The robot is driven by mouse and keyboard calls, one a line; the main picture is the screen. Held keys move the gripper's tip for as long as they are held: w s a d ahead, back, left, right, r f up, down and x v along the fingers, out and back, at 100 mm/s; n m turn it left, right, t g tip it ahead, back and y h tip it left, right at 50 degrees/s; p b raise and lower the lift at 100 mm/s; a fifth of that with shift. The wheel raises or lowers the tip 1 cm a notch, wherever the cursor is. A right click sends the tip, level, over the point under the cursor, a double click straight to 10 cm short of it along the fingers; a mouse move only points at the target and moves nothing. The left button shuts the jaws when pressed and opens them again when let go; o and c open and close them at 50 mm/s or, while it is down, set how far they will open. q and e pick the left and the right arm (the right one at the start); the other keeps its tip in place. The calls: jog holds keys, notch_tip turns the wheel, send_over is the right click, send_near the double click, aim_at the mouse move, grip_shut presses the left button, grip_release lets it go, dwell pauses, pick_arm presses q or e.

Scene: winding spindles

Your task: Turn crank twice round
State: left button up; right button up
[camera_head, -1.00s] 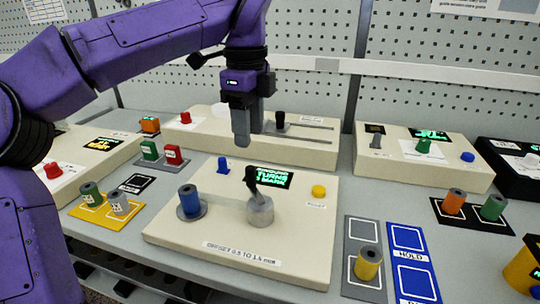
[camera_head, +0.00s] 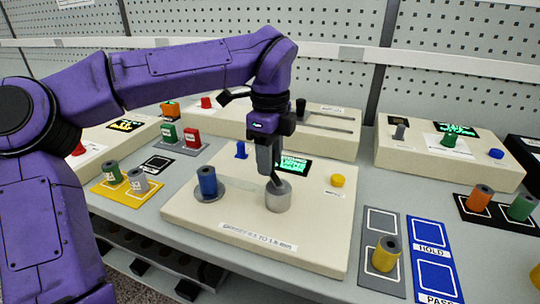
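The winding box (camera_head: 310,245) is cream coloured, with a grey round hub (camera_head: 279,196) on top. A dark crank arm (camera_head: 275,180) slants up and left from the hub. My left gripper (camera_head: 265,167) points straight down over the upper end of the crank, where the knob is hidden by the fingers. I cannot tell whether the fingers are closed on it. A blue spool (camera_head: 207,182) stands on a round grey base to the left on the same box. A green-lettered display (camera_head: 294,166) sits behind the crank, partly covered by the gripper. My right gripper is not in view.
A blue knob (camera_head: 240,149) and a yellow button (camera_head: 337,181) are on the box near the gripper. A yellow spool (camera_head: 386,254) stands on a grey mat at right, beside a blue HOLD mat (camera_head: 433,272). Other consoles line the back.

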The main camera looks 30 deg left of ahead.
pick_arm(q)
grip_shut()
jog(key=shift+w+r+m, duration=0.1)
jog(key=shift+m, duration=0.2)
